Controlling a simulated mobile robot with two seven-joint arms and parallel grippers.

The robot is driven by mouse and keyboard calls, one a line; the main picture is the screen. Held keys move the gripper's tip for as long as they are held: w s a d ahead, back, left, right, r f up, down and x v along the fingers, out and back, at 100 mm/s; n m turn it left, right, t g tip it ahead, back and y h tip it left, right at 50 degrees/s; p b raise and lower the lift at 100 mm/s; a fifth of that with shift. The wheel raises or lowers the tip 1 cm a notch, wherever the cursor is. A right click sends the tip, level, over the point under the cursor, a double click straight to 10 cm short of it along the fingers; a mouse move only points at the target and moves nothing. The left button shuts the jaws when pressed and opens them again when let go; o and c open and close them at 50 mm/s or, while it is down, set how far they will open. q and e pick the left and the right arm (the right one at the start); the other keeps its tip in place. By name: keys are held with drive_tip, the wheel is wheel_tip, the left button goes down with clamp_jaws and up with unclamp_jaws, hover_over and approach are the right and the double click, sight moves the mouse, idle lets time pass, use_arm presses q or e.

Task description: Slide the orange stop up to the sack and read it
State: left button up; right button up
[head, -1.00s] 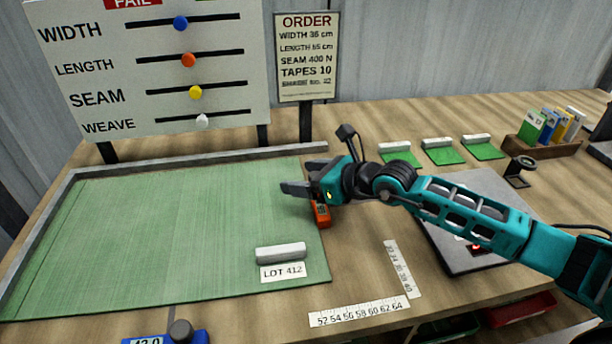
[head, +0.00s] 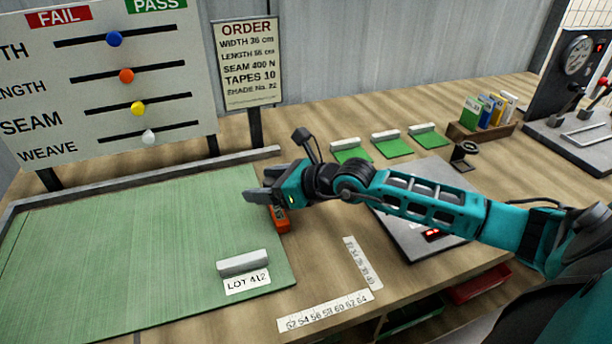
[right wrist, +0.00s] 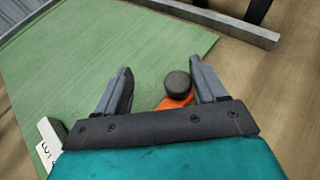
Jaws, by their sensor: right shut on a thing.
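The green woven sack (head: 130,240) lies flat on the table at the left, with a grey bar (head: 242,262) and a LOT 412 tag (head: 247,282) near its right edge. The orange stop (head: 281,219) is at the sack's right edge; I cannot tell whether it touches. The stop's reading is not legible. My left gripper is out of view.
Ruler strips (head: 325,310) lie in front of the stop. A grey metal rail (head: 225,166) runs behind the sack. A grey plate (head: 405,238) lies under my right arm. The FAIL/PASS board (head: 100,85) and ORDER sign (head: 247,65) stand behind.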

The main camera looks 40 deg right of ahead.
drive_tip(key=shift+s+d+r+p, duration=0.15)
drive_tip(key=shift+s+r+p, duration=0.2)
drive_tip(key=shift+s, duration=0.25)
drive_tip(key=shift+s+d+r+p, duration=0.15)
drive_tip(key=shift+s+r+p, duration=0.15)
drive_tip(key=shift+s, duration=0.3)
drive_tip(key=shift+p+v, duration=0.55)
drive_tip(key=shift+v, duration=0.45)
drive_tip(key=shift+p+v, duration=0.5)
drive_tip(key=shift+v, duration=0.35)
drive_tip(key=shift+s+d+r+p, duration=0.3)
drive_tip(key=shift+s+d+p, duration=0.05)
drive_tip(key=v, duration=0.6)
drive_tip(key=shift+d, duration=0.15)
